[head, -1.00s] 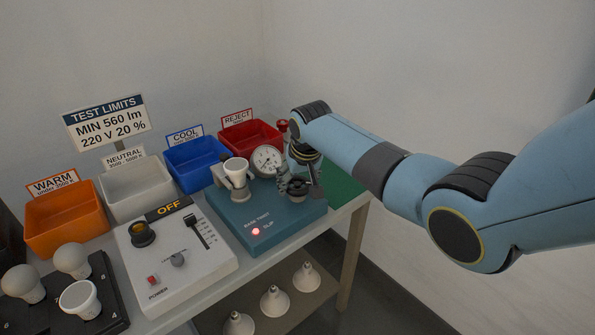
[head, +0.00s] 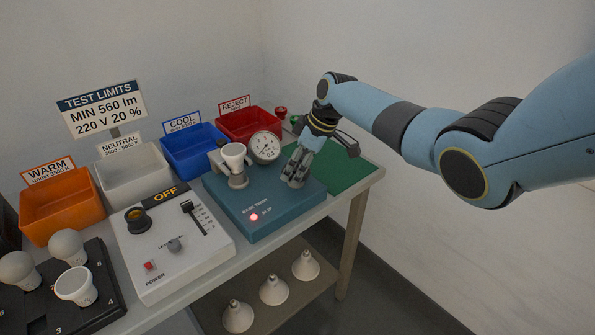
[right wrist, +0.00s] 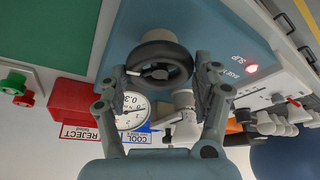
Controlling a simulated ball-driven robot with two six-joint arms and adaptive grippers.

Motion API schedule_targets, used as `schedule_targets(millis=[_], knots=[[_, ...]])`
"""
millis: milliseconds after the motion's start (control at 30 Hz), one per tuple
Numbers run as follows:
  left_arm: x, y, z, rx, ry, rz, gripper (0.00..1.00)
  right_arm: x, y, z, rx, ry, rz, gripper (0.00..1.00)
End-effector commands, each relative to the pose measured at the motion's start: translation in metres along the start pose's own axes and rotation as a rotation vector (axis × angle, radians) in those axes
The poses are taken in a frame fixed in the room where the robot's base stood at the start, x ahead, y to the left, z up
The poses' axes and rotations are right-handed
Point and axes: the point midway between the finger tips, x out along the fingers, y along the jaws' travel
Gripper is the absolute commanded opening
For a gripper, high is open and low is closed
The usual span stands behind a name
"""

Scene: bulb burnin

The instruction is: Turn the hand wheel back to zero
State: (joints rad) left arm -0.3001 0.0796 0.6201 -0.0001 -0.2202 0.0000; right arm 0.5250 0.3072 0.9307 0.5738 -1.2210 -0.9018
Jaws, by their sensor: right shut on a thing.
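The black hand wheel (right wrist: 160,62) sits on the teal base twist tester (head: 265,205), with a finger of my right gripper (head: 295,178) on either side of its rim. The right gripper also shows in the right wrist view (right wrist: 163,78), shut on the wheel. In the head view the fingers hide the wheel. A round white dial (head: 264,147) stands behind it; its display seems to read about 0.3. A red light (head: 254,217) glows on the tester's front. My left gripper is out of view.
A green mat (head: 340,170) lies right of the tester. The red REJECT bin (head: 247,122) and blue COOL bin (head: 194,150) stand behind. A white control box (head: 170,245) marked OFF stands to the left. Small red and green knobs (head: 281,112) stand behind the gripper.

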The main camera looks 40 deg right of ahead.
Motion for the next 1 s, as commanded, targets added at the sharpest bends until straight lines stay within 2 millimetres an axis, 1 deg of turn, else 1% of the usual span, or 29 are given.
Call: schedule_targets(millis=[33,467,1000], knots=[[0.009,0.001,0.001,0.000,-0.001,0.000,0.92,0.002,0.003,0.000,-0.040,0.003,-0.013,0.34],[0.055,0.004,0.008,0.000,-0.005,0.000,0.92,0.004,0.004,0.000,-0.419,0.001,-0.169,0.34],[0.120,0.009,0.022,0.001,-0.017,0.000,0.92,0.005,0.005,-0.001,-0.891,0.001,-0.365,0.34]])
